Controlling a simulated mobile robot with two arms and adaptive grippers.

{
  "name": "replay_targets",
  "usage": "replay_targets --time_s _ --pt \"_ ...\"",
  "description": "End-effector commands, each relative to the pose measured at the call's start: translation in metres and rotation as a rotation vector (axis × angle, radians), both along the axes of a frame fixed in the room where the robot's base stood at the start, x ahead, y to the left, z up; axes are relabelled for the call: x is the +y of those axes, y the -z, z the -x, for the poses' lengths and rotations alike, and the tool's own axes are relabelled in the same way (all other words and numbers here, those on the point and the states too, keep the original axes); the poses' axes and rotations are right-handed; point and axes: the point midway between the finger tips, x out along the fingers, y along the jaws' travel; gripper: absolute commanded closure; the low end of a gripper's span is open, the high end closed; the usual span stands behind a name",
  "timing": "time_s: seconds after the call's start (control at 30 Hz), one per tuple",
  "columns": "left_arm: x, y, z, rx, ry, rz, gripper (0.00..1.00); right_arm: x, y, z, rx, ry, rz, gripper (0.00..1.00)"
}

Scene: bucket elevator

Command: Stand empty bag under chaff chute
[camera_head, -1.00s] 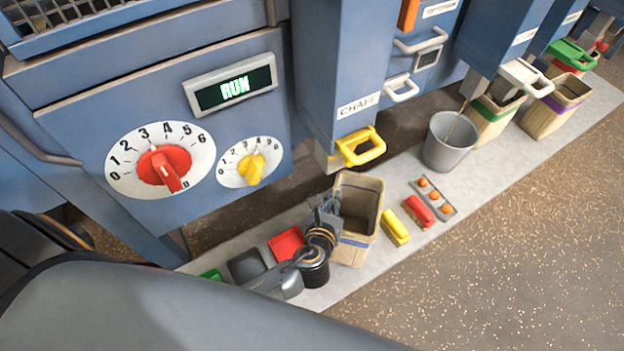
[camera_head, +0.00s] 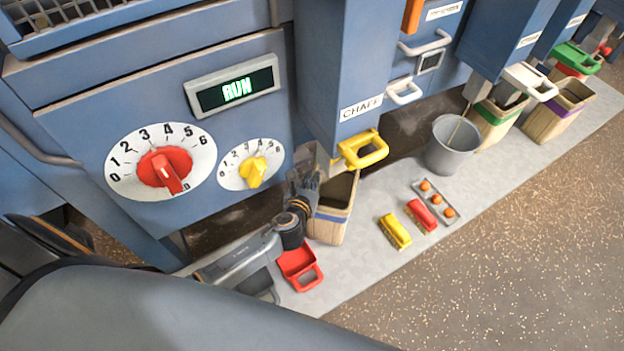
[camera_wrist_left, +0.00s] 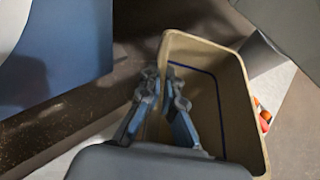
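The empty tan bag with a blue stripe (camera_head: 329,226) stands on the pale floor strip, its mouth open upward. My left gripper (camera_head: 306,188) is at the bag's left rim in the head view. In the left wrist view my left gripper (camera_wrist_left: 162,92) has one finger on each side of the wall of the bag (camera_wrist_left: 235,100) and pinches it. The chaff chute (camera_head: 352,80), with its label and yellow handle (camera_head: 363,150), hangs just above the bag and overlaps its rim in the picture. Whether the bag is squarely under the outlet is unclear. My right gripper is out of view.
A red scoop (camera_head: 299,267), a yellow brush (camera_head: 395,231), a red brush (camera_head: 421,215) and a tray with orange knobs (camera_head: 437,200) lie nearby. A grey bucket (camera_head: 453,146) and other bags (camera_head: 495,122) stand farther right. The dial panel (camera_head: 195,140) rises at left.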

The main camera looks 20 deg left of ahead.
Motion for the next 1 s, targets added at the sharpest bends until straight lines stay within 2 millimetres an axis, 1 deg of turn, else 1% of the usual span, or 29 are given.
replay_targets --time_s 0.1,0.2,0.23,0.27,0.3,0.33,0.6,0.7,0.77,0.87,1.0 --pt "0.000 -0.001 0.000 -0.001 0.000 0.000 1.00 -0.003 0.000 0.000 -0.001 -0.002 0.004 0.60" --pt "0.000 0.002 0.000 -0.001 0.000 0.000 1.00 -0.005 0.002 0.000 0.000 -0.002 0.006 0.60" --pt "0.000 0.001 0.000 -0.001 0.000 0.000 0.90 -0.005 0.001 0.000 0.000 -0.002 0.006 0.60" --pt "0.000 0.001 0.000 0.000 0.000 0.000 0.84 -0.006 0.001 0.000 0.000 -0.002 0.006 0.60" --pt "0.000 0.001 0.000 0.000 0.000 0.000 0.76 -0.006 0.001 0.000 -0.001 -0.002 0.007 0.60" --pt "0.000 0.001 0.000 0.000 0.000 0.000 0.72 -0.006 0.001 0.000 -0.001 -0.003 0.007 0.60" --pt "0.000 0.001 0.000 0.000 0.000 -0.001 0.72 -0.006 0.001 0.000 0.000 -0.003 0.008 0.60" --pt "0.000 -0.002 0.002 0.000 0.000 -0.001 0.72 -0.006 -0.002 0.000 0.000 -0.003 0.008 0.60" --pt "-0.001 -0.004 0.008 0.001 0.000 -0.001 0.72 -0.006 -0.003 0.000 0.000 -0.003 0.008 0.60" --pt "-0.003 -0.012 0.024 0.001 0.001 0.000 0.72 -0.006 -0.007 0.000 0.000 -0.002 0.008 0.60" --pt "-0.006 -0.024 0.052 0.001 0.002 0.000 0.72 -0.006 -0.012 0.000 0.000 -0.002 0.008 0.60"
